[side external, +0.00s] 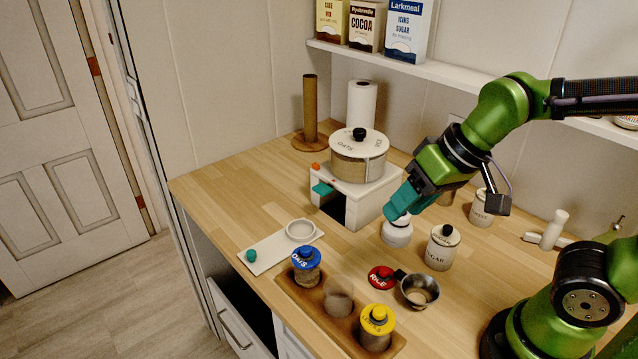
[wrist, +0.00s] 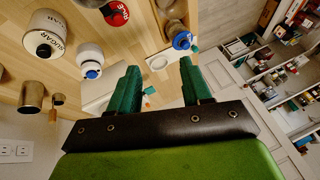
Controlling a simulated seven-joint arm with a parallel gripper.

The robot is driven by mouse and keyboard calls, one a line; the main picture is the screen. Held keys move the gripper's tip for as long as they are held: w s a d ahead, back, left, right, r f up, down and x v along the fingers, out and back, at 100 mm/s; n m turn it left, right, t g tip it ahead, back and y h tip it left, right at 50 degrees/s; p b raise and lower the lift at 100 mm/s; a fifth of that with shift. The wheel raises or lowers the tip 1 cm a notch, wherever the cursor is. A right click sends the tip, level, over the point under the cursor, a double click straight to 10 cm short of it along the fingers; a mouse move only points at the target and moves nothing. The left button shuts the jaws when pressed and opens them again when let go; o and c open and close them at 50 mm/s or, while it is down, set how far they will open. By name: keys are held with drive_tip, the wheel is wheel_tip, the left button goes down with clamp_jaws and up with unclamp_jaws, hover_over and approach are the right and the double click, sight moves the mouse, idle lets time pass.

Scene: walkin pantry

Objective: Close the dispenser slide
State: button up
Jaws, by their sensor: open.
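The dispenser (side external: 368,205) is a white box on the wooden counter with a round oats canister (side external: 358,165) on top. A teal slide tab (side external: 322,188) sticks out at its left, above a dark opening in the front. My gripper (side external: 399,203) has teal fingers and is just right of the dispenser, above a white jar (side external: 397,232). In the wrist view my gripper (wrist: 159,85) has its fingers spread apart with nothing between them. Part of the white dispenser (wrist: 100,98) shows behind the left finger there.
A white board (side external: 270,256) with a teal knob and a bowl (side external: 300,230) lies in front. A wooden tray (side external: 315,308) holds jars with blue and yellow lids. A sugar canister (side external: 442,248), red lid (side external: 381,278) and metal cup (side external: 420,290) stand right. Counter left of the dispenser is clear.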

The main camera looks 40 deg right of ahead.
drive_tip(key=w+a+f+n+h, duration=0.1)
drive_tip(key=w+a+f, duration=0.1)
drive_tip(key=a, duration=0.1)
drive_tip(key=w+a+f+n+g, duration=0.1)
drive_tip(key=w+a+f, duration=0.1)
drive_tip(key=a, duration=0.1)
drive_tip(key=w+a+f+n+g+h, duration=0.1)
drive_tip(key=w+a+n, duration=0.1)
drive_tip(key=a, duration=0.1)
drive_tip(key=shift+w+a+f+h, duration=0.25)
drive_tip(key=shift+a+f+h, duration=0.05)
drive_tip(key=shift+a+f, duration=0.1)
clamp_jaws()
drive_tip(key=w+a+f+n+t+h, duration=0.1)
drive_tip(key=w+a+f, duration=0.25)
drive_tip(key=a, duration=0.25)
drive_tip(key=w+a+f+n+h, duration=0.2)
drive_tip(key=a+f, duration=0.2)
drive_tip(key=a, duration=0.1)
drive_tip(key=m+t, duration=0.1)
drive_tip(key=t, duration=0.2)
approach(246, 263)
wheel_tip(246, 263, down, 4)
drive_tip(key=a, duration=0.3)
drive_tip(key=w+d, duration=0.1)
drive_tip(key=d, duration=0.1)
drive_tip(key=w+d, duration=0.2)
drive_tip(key=shift+r, duration=0.1)
